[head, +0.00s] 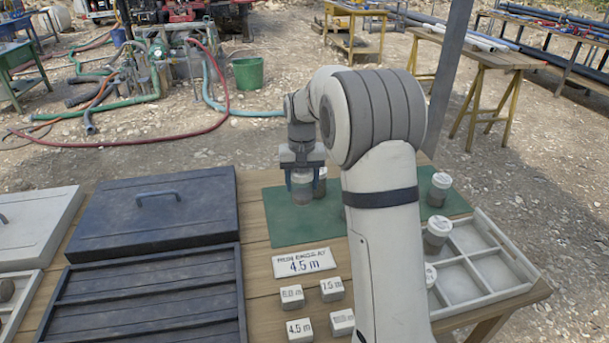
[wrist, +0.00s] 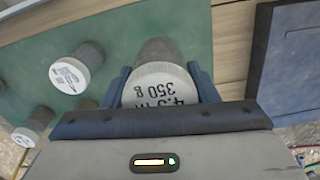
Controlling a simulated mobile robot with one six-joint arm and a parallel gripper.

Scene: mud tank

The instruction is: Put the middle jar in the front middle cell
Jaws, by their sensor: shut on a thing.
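My gripper (head: 302,178) is shut on a grey jar with a white lid (head: 302,190), at the left part of the green mat (head: 285,225). In the wrist view the held jar's lid (wrist: 160,88) reads "4.5 m 350 g" and sits between both fingers. I cannot tell whether its base touches the mat. A second jar (head: 320,182) stands just right of it, partly hidden. Another jar (head: 440,188) stands at the mat's right. The pale divided tray (head: 493,295) is at the right; a jar (head: 437,233) is at its left, with another (head: 430,274) nearer, partly behind my arm.
A white card (head: 304,263) reading "4.5 m" and several small labelled blocks (head: 299,329) lie on the table in front of the mat. A dark lid (head: 153,228) and dark slatted tray (head: 150,305) fill the left. My arm hides part of the mat.

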